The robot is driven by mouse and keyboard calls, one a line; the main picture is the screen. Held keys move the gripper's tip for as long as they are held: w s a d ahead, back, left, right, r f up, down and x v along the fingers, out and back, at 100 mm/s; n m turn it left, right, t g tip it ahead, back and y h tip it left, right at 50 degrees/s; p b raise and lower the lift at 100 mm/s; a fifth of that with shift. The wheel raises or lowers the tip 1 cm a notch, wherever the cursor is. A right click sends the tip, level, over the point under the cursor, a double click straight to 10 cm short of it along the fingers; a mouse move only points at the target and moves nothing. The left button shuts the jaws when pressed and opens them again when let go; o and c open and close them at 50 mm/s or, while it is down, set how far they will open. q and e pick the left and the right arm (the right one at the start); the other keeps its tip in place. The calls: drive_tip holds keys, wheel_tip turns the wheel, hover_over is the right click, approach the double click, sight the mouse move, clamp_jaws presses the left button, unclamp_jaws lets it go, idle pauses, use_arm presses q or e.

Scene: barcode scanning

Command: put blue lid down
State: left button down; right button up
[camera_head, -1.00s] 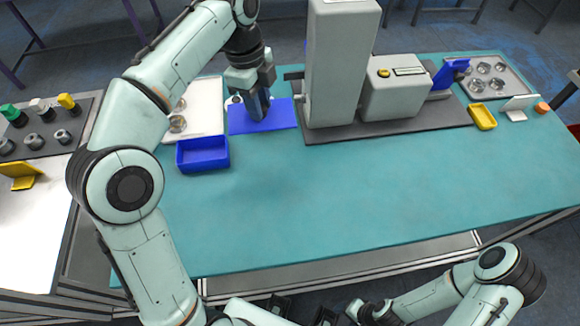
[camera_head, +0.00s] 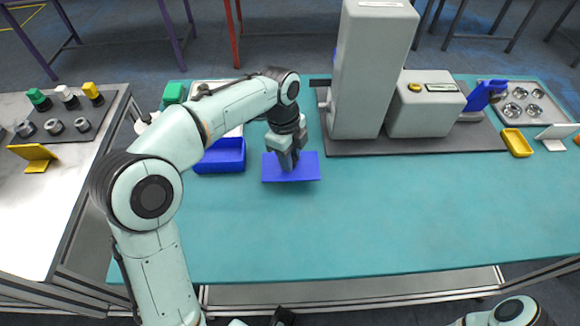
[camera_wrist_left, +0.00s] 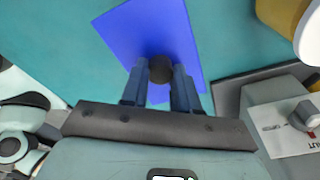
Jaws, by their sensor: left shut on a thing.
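The blue lid (camera_head: 306,170) is a flat blue plate over the teal table, right of the blue box. My left gripper (camera_head: 289,164) is above it, shut on the lid's dark knob. In the left wrist view the two fingers (camera_wrist_left: 160,84) close around the round black knob, and the blue lid (camera_wrist_left: 150,30) spreads out beyond them. A shadow shows along the lid's front edge, so I cannot tell whether it touches the table. The blue box (camera_head: 221,158) stands open on the table to the left. My right gripper is out of view.
The tall grey machine (camera_head: 372,70) stands on a dark base right of the lid. A white tray lies behind the blue box, partly hidden by my left arm. A yellow dish (camera_head: 516,142) is at the right. The front of the teal table (camera_head: 380,220) is clear.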

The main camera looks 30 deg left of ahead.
use_arm(q)
drive_tip(key=shift+f+b, duration=0.3)
drive_tip(key=shift+f, duration=1.7)
drive_tip(key=shift+f, duration=0.15)
drive_tip(key=c, duration=0.8)
unclamp_jaws()
drive_tip(key=shift+c, duration=0.2)
wheel_tip(320, 180, up, 12)
drive_tip(key=a+p, duration=0.1)
drive_tip(key=p, duration=0.1)
drive_tip(key=shift+a, duration=0.2)
